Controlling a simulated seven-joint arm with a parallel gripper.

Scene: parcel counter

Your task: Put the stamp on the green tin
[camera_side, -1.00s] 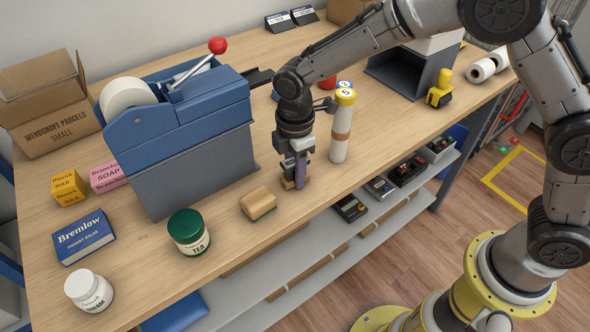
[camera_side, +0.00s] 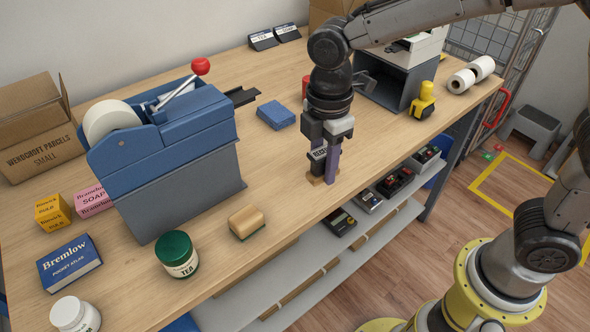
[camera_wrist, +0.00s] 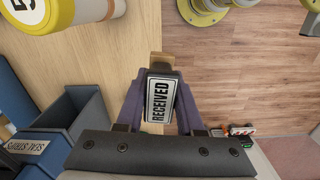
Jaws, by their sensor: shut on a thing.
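The green-lidded TEA tin (camera_side: 176,254) stands upright near the counter's front edge, left of the sponge, in the side view. My gripper (camera_side: 325,172) is shut on the stamp (camera_side: 318,156), a dark block with a RECEIVED label and a wooden base. The stamp is upright, right of the tin and well apart from it. In the wrist view the stamp (camera_wrist: 160,98) sits between my purple fingers (camera_wrist: 160,105). I cannot tell whether its base touches the counter. The tin is not in the wrist view.
A sponge (camera_side: 246,222) lies between the tin and my gripper. The blue dispenser (camera_side: 165,150) stands behind the tin. A white jar (camera_side: 76,315) stands left of the tin.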

